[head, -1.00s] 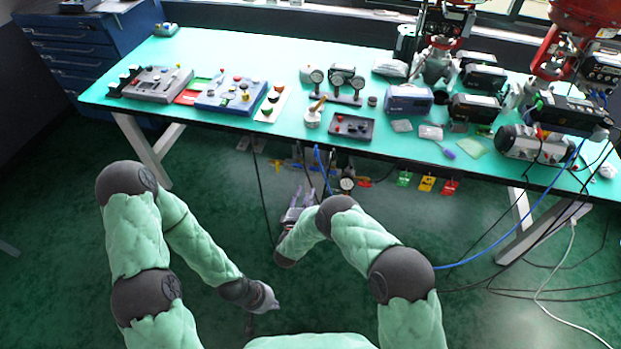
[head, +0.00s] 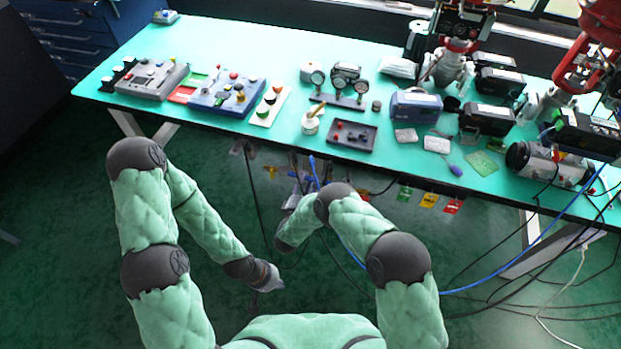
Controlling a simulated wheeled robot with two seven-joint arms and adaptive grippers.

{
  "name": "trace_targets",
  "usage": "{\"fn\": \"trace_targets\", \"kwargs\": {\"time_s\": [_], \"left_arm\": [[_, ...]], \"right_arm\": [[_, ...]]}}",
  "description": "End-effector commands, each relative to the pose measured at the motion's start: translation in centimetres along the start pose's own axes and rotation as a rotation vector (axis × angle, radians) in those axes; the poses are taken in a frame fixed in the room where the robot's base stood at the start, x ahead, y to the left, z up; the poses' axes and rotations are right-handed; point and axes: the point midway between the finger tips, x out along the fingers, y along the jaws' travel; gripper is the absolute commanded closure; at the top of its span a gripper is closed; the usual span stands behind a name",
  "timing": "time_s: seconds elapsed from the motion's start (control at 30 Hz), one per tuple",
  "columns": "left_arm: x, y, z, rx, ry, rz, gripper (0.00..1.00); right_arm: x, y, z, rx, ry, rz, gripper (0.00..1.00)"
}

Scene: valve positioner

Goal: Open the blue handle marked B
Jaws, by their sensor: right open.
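I cannot make out a blue handle marked B for certain; no letter is readable. Small yellow and blue parts (head: 271,172) hang below the front edge of the table (head: 225,124), partly dim and behind my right gripper. My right gripper (head: 297,192) is below that front edge, small and partly covered by its own forearm; it is open, and I cannot tell whether it touches anything. My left gripper (head: 268,279) is lower, over the green floor and away from the table. Its fingers are too unclear to tell open or shut.
Gauges (head: 345,82), a dark tray (head: 353,136) and a blue control box (head: 228,95) stand on the table. Coloured tags (head: 428,200) hang under its front edge. A blue hose (head: 500,257) and black cables run down at the right. The floor at left is clear.

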Motion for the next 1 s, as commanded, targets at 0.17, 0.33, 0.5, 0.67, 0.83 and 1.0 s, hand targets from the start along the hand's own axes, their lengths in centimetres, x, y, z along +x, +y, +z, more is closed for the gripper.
{"fn": "trace_targets", "kwargs": {"time_s": [0.17,0.33,0.5,0.67,0.83,1.0], "left_arm": [[0.01,-0.02,0.05,-0.001,-0.001,0.0,1.0],[0.01,-0.02,0.04,0.0,-0.001,0.0,1.0],[0.02,-0.02,0.03,0.0,-0.001,0.0,1.0],[0.13,-0.06,0.02,0.0,-0.001,0.0,1.0],[0.45,-0.17,0.01,0.0,-0.001,0.0,1.0],[0.97,-0.35,-0.01,0.0,0.0,0.0,1.0]], "right_arm": [[-0.01,-0.02,0.0,0.0,0.0,0.0,0.62],[0.0,-0.02,0.0,0.0,0.0,0.0,1.0],[0.0,-0.03,0.01,0.001,0.0,-0.001,1.0],[0.01,-0.06,0.02,0.022,0.0,-0.001,1.0],[0.04,-0.1,0.04,0.089,0.0,-0.001,1.0],[0.06,-0.15,0.09,0.209,-0.001,-0.001,1.0]]}}
